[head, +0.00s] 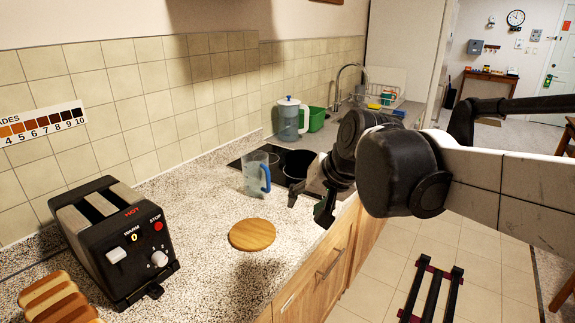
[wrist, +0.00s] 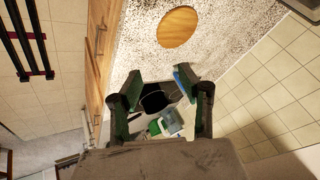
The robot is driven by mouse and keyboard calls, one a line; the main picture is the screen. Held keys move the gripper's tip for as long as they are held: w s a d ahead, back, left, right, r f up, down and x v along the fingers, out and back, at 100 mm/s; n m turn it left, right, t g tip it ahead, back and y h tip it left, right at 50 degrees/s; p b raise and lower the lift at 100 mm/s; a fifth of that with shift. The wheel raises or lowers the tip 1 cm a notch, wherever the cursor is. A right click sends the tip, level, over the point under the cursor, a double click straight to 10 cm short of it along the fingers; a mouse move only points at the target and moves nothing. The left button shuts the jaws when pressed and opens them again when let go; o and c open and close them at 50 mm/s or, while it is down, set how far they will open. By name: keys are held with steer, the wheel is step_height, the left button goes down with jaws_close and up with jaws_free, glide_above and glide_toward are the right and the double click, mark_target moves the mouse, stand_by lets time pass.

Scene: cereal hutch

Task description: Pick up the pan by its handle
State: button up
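A dark pan (head: 296,165) stands on the black cooktop (head: 236,163) in the head view, partly behind my arm. I cannot make out its handle, which may be hidden by my gripper. My gripper (head: 308,200) is just in front of the pan, over the counter's front edge, with its fingers apart and nothing between them. In the wrist view my gripper (wrist: 163,90) is open, and the dark area of the cooktop and pan (wrist: 158,97) shows between and beyond the fingers.
A clear jug with a blue handle (head: 256,174) stands left of the pan. A round wooden board (head: 252,234) lies on the speckled counter. A toaster (head: 112,240) and sliced bread (head: 56,300) are at the left. A lidded pitcher (head: 289,119) and green tub (head: 315,119) stand behind.

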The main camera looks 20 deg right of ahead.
steer(key=w+d+m+t+y+b, duration=0.1)
steer(key=w+d+m, duration=0.3)
steer(key=w+d, duration=0.5)
steer(key=w+d+m+t+y+b, duration=0.1)
steer(key=w+d+m+y, duration=0.15)
steer(key=w+d, duration=0.75)
steer(key=w+d+f+m+t+y, duration=0.1)
steer(key=w+d+f+m, duration=0.2)
steer(key=w+d+f, duration=0.35)
steer(key=w+d+f+m+t, duration=0.2)
steer(key=w+d+f+m, duration=0.1)
steer(key=w+d, duration=0.6)
steer(key=x, duration=0.3)
steer(key=f+b+x, duration=0.1)
steer(key=x, duration=0.3)
steer(key=shift+s, duration=0.15)
steer(key=shift+x, duration=2.6)
steer(key=shift+s+f, duration=0.15)
steer(key=shift+c, duration=0.4)
jaws_close()
